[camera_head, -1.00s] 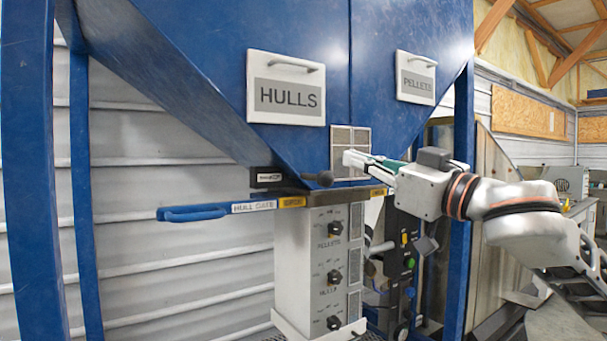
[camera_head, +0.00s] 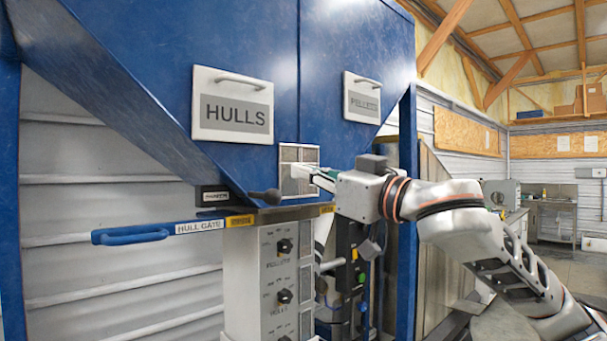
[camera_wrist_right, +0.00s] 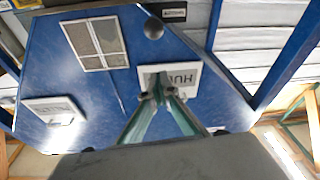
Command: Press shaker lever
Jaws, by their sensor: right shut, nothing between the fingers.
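A dark lever with a rounded black knob (camera_head: 265,195) sits low on the blue hopper, just right of a small black box (camera_head: 213,195) whose white lettering is too small to read. The knob (camera_wrist_right: 153,28) also shows near the top of the right wrist view. My right gripper (camera_head: 303,173) is in front of the grey mesh panel (camera_head: 285,156), up and right of the knob and apart from it. Its fingertips (camera_wrist_right: 158,92) are together and empty, and overlap the HULLS plate in the wrist view. My left gripper is not in view.
The blue hopper (camera_head: 240,50) carries HULLS (camera_head: 232,130) and PELLETS (camera_head: 361,82) plates with handles. A blue HULL GATE handle (camera_head: 130,236) juts out at the lower left. A white control box (camera_head: 262,285) with black knobs stands below. Blue posts flank the hopper.

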